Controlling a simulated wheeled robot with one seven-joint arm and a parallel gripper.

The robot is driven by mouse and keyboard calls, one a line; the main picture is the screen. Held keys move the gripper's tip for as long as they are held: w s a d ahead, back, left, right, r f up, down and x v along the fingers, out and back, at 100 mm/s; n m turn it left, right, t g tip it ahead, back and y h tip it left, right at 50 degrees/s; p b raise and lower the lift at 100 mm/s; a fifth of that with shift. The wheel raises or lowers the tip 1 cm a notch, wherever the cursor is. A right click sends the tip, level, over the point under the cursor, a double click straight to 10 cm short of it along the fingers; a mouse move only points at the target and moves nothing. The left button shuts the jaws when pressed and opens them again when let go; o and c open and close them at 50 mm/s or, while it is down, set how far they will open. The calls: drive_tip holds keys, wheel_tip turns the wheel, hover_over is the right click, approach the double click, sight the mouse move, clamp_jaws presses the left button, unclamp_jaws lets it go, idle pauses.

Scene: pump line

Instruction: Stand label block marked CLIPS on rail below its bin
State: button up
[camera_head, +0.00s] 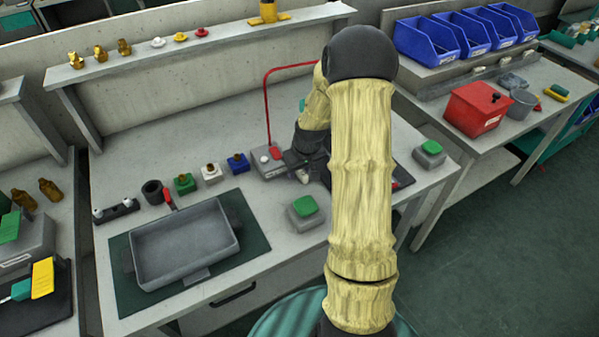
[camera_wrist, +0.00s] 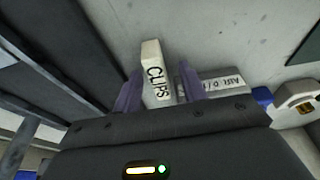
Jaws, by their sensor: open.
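The label block marked CLIPS (camera_wrist: 155,75) is white and shows between the two purple fingers of my gripper (camera_wrist: 157,90) in the wrist view. The fingers are apart, one on each side of it; whether either touches it I cannot tell. In the head view my gripper (camera_head: 302,168) is low over the middle bench, partly hidden by my arm. Blue bins (camera_head: 425,38) stand in a row on the right bench. A grey rail (camera_head: 440,84) runs below them, with small pale blocks on it; their lettering is too small to read.
A grey box (camera_head: 267,163) with a red upright rod stands just left of my gripper. A grey tray (camera_head: 187,245) lies on a dark mat at the left. A red box (camera_head: 476,108) and a grey bucket (camera_head: 521,103) stand in front of the rail.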

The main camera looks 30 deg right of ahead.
sight(301, 170)
drive_tip(key=shift+s+d+r, duration=0.1)
drive_tip(key=shift+s+d, duration=0.05)
drive_tip(key=shift+s, duration=0.1)
drive_tip(key=shift+w, duration=0.1)
clamp_jaws()
wheel_tip(301, 170, up, 18)
drive_tip(key=shift+p, duration=0.4)
idle(1.0)
